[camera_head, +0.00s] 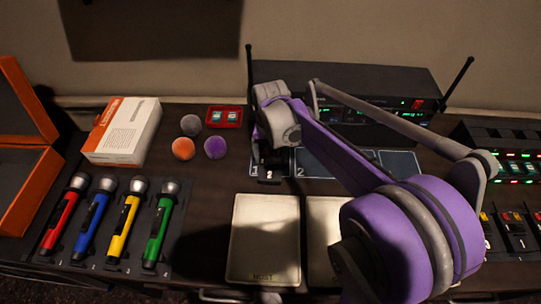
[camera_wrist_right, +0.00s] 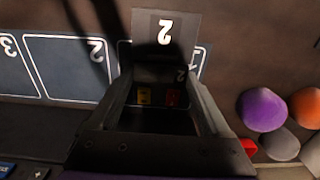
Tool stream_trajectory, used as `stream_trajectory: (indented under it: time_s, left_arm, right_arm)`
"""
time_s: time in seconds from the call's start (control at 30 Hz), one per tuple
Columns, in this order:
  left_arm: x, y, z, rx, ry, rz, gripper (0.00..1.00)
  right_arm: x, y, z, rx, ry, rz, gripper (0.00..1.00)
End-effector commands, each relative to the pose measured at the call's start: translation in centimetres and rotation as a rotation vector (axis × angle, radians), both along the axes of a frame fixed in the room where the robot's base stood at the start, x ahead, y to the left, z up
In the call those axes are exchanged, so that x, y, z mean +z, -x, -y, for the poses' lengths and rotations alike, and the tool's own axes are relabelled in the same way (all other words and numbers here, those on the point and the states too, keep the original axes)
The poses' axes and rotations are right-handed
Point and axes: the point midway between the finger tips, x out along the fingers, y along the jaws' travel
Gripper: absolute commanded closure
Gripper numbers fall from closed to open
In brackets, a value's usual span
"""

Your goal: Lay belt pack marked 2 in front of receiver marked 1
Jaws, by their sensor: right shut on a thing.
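The belt pack marked 2 (camera_head: 269,174) is a small dark block with a white 2. My right gripper (camera_head: 274,152) is shut on it, over the outlined space marked 1 on the dark mat (camera_head: 317,165). The dark receivers (camera_head: 345,78) stand behind the mat with lit displays. My right arm covers part of their fronts, and I cannot read a 1 there. My left gripper is out of view.
Purple (camera_head: 215,147), orange (camera_head: 183,148) and grey (camera_head: 190,125) foam balls lie left of the pack, near a red tray (camera_head: 224,116). Several coloured microphones (camera_head: 158,232) lie at the left. Pale pads (camera_head: 264,238) lie in front. More packs (camera_head: 515,232) stand at right.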

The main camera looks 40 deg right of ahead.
Motion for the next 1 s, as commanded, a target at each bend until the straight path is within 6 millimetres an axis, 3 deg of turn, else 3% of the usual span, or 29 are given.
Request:
stream_trajectory:
  time_s: [1.0]
  left_arm:
    - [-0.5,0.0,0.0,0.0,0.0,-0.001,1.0]
  right_arm:
    - [-1.0,0.0,0.0,0.0,0.0,0.0,0.81]
